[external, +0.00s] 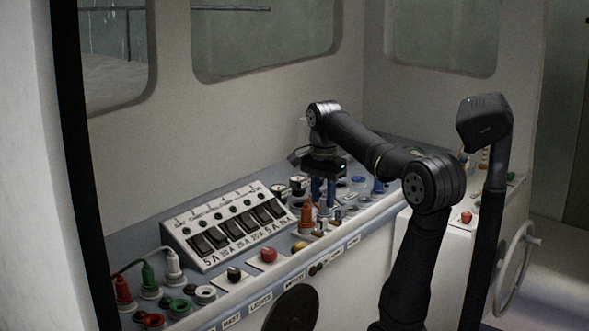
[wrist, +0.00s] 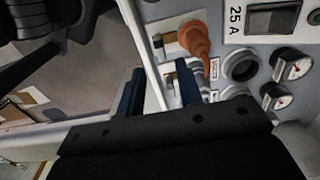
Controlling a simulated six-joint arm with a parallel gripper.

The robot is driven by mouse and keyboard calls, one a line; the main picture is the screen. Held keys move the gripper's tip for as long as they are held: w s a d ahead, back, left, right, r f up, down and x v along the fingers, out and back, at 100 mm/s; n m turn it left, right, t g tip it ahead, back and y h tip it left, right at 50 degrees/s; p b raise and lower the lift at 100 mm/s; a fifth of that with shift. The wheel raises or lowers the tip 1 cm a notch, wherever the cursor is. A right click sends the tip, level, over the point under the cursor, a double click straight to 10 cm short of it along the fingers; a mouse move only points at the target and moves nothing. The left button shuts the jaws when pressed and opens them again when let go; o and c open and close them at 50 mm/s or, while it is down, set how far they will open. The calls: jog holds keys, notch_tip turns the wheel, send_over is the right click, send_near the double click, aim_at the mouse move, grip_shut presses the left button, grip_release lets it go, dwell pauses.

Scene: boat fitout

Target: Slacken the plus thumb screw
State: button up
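My gripper (external: 323,192) points down over the console with its two blue fingers apart. In the wrist view, the fingers (wrist: 160,88) stand on either side of the console's white front edge, with nothing visible held between them. An orange plug-shaped part (external: 307,217) stands upright just left of the fingers in the external view; it also shows in the wrist view (wrist: 196,40). Small brass-coloured parts (wrist: 170,42) lie beside it, partly hidden near the right finger. I cannot tell which part is the plus thumb screw.
A sloped switch panel (external: 228,226) stands left of the gripper. Round gauges (wrist: 298,66) sit near the fingers. A red button (external: 268,255) and black knob (external: 233,273) are on the console front. Red, green and white plugs (external: 148,272) stand far left. A wall with windows is behind.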

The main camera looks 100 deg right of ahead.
aim_at(323, 220)
notch_tip(323, 220, down, 6)
jog(key=shift+f, duration=0.25)
grip_shut()
